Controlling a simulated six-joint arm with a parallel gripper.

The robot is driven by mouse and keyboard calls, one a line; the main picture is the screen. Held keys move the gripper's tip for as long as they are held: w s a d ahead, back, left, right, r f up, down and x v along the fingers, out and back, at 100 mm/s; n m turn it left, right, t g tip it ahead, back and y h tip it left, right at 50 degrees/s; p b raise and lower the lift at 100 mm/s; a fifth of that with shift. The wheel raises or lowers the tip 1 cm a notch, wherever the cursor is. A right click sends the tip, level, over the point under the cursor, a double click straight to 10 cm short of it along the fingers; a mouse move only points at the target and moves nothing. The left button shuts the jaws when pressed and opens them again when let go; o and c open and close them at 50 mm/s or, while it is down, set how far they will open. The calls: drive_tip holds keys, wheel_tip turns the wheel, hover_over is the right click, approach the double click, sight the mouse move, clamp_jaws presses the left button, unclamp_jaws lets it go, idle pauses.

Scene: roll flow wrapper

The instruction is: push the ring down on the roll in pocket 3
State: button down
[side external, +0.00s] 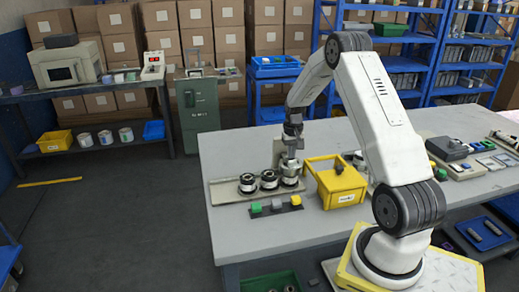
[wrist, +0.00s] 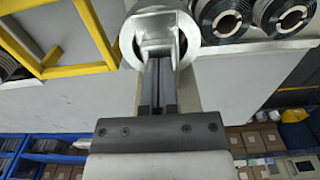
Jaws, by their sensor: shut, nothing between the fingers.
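A light tray (side external: 222,194) on the bench holds a row of dark-and-white rolls: a left roll (side external: 247,184), a middle roll (side external: 269,180) and a right roll (side external: 290,174). No pocket numbers are readable. My gripper (side external: 291,161) points down at the right roll, its tips at or just above its top; contact cannot be told. In the wrist view my gripper (wrist: 160,62) has its fingers together, with nothing between them.
A yellow bin (side external: 343,198) stands close to the right of the tray; its rim shows in the wrist view (wrist: 85,71). Bare bench (side external: 250,150) lies behind the tray.

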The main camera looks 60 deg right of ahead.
drive_tip(key=shift+f, duration=1.1)
drive_tip(key=shift+r, duration=4.3)
